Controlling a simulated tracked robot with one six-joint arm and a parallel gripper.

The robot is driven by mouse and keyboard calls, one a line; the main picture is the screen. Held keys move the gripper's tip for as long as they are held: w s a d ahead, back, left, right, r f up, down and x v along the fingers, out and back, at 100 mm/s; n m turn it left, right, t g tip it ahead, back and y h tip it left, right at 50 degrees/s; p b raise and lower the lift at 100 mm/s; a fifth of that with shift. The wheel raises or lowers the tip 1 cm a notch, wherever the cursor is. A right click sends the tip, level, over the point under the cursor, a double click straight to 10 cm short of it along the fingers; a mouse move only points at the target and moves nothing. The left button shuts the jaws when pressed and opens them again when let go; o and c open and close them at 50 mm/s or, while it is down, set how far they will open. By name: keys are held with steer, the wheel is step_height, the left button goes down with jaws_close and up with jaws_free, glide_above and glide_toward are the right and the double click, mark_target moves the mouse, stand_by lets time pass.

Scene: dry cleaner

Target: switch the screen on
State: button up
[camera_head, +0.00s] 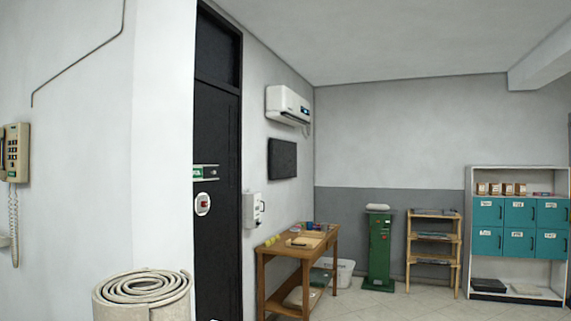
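A dark flat screen (282,158) hangs on the left wall, above a wooden table and below the air conditioner. Its face is seen at a steep angle and looks black. No button or remote control can be made out on or near it. My gripper does not show in the head view.
A rolled mat (143,296) stands close in the left foreground. A black door (217,130) is in the left wall. The wooden table (291,252) bears small objects. A green cabinet (379,252), a wooden rack (433,250) and teal lockers (519,229) line the back. Floor at right is clear.

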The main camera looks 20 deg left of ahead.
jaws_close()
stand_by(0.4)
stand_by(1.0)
